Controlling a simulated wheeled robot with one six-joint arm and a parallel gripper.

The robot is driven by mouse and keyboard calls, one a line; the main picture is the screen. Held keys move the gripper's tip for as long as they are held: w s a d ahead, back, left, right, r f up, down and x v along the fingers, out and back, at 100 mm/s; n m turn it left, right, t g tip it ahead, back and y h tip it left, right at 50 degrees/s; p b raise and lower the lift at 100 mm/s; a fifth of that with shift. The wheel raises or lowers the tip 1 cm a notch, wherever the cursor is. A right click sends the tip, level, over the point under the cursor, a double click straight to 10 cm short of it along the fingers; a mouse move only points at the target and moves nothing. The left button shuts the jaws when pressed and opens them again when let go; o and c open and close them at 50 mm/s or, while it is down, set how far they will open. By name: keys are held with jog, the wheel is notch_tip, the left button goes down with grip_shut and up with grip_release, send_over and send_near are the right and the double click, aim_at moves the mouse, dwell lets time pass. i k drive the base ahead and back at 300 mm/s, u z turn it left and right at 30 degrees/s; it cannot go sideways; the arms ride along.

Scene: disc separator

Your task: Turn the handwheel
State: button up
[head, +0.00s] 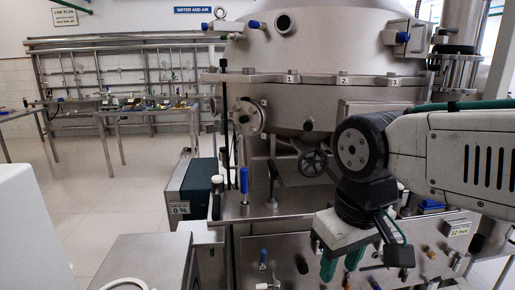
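The handwheel (313,163) is a small dark spoked wheel. It is on the front of the steel separator, below the big round vessel, left of my wrist. My gripper (342,266) hangs at the lower middle right, below and to the right of the handwheel and apart from it. Its two green fingers point down with a gap between them, and I see nothing held there. The fingertips are in front of the steel control panel; how far they are from it I cannot tell.
The vessel (315,105) fills the upper middle. A blue-handled lever (244,181) and a black lever (272,186) stand up from the steel ledge, left of the handwheel. The panel (290,248) carries several knobs. A steel cabinet (140,262) stands lower left; open floor (90,195) lies beyond.

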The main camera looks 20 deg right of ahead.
aim_at(311, 160)
jog(key=k, duration=0.65)
jog(key=z, duration=0.6)
jog(key=i, duration=1.2)
jog(key=u, duration=0.05)
